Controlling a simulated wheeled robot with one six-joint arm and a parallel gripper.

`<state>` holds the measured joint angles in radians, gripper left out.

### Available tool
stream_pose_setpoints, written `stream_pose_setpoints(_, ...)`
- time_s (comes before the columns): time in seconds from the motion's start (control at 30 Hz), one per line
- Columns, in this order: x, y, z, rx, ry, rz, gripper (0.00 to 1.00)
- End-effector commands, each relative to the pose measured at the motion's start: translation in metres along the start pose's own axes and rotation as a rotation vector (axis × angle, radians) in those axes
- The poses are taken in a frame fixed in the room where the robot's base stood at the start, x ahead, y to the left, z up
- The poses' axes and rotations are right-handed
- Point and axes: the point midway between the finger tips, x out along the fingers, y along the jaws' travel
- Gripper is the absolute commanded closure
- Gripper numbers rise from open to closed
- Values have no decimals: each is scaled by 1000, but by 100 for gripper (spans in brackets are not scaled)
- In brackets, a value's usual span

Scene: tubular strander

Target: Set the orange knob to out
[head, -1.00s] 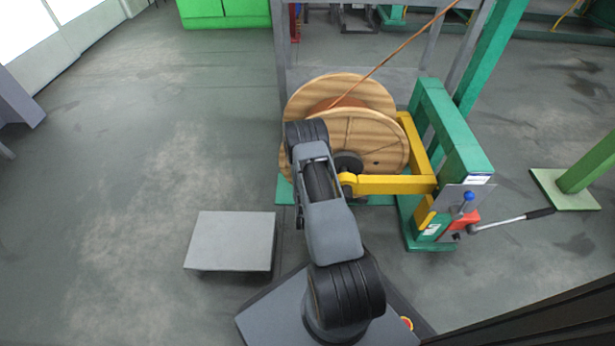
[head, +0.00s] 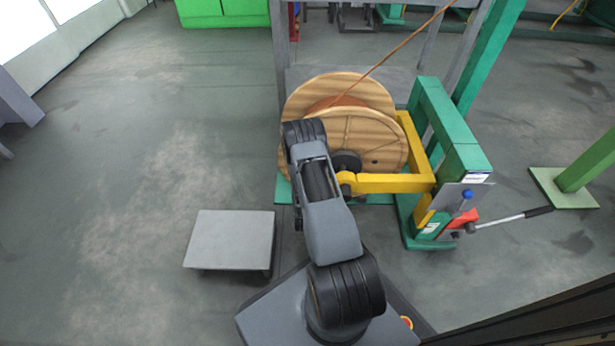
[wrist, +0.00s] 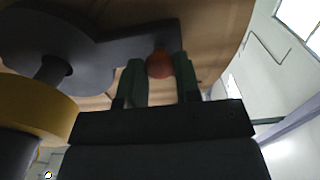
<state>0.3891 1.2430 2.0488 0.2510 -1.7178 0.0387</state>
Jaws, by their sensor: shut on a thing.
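The orange knob (wrist: 160,64) shows in the wrist view as a small round orange-red ball on a dark grey plate (wrist: 110,55). My gripper (wrist: 159,78) has its two dark green fingers on either side of the knob and is shut on it. The plate lies against the wooden face of the cable reel (head: 370,135). In the head view my own arm hides the knob and my gripper. Whether the knob stands at in or out cannot be told.
A yellow arm (head: 390,183) holds the reel's hub and joins a green frame (head: 455,140). A blue-tipped lever (head: 467,195) and a long black-gripped handle (head: 510,219) stick out at the right. A grey platform (head: 230,240) stands left of my base. The floor further left is clear.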

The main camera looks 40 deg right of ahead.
Motion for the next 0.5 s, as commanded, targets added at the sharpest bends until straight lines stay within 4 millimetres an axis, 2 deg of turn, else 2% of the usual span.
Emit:
stream_pose_setpoints(0.1, -12, -3, 1, -3, -4, 4, 100)
stream_pose_setpoints(0.33, -13, -2, 1, -3, -5, 5, 100)
stream_pose_setpoints(0.37, -13, -2, 1, -3, -5, 5, 69)
stream_pose_setpoints(0.5, -12, -1, 1, -3, -4, 8, 55)
